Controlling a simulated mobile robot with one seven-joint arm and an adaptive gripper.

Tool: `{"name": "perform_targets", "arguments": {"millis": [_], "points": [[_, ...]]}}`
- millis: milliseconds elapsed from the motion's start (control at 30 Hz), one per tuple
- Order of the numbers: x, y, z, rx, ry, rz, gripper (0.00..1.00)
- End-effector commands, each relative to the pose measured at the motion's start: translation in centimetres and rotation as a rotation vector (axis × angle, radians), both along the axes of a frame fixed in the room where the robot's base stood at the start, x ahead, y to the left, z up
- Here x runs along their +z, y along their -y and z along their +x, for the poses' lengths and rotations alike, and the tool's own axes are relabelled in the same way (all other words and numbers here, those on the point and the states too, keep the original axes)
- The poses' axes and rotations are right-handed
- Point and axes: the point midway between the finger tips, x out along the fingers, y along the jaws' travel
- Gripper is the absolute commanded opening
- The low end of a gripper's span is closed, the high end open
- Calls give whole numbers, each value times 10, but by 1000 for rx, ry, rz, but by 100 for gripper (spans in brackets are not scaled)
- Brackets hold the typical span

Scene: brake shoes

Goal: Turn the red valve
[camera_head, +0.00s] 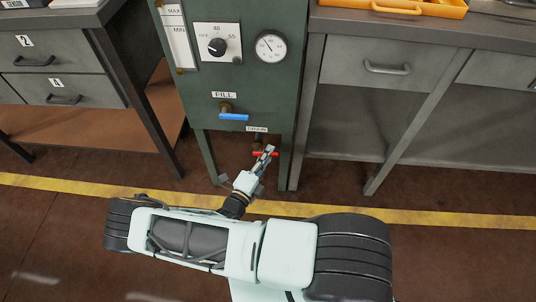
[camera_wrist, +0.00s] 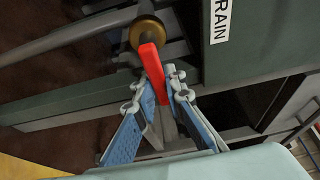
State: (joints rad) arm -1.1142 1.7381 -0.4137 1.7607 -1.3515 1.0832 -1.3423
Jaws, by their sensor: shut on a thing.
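The red valve is a small red lever (camera_head: 272,154) under the DRAIN label (camera_head: 257,129), low on the green cabinet. In the wrist view its red handle (camera_wrist: 152,68) stands out from a round brass fitting (camera_wrist: 147,34). My gripper (camera_head: 267,153) reaches the lever from the front. In the wrist view the two fingertips (camera_wrist: 152,82) lie on either side of the red handle and are shut on it. Part of the lever is hidden behind the fingers in the head view.
A blue lever (camera_head: 234,117) under the FILL label sits above. The green cabinet (camera_head: 205,90) also carries a dial knob (camera_head: 217,47) and a gauge (camera_head: 270,47). Grey workbenches stand on both sides. A yellow line (camera_head: 450,217) crosses the open floor in front.

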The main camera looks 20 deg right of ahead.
Motion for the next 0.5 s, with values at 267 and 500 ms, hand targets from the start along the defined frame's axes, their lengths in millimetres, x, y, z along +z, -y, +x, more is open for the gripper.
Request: {"name": "perform_targets", "arguments": {"millis": [267, 500], "points": [[1, 0, -1, -1, 0, -3, 0], [0, 0, 0, 0, 0, -1, 29]]}}
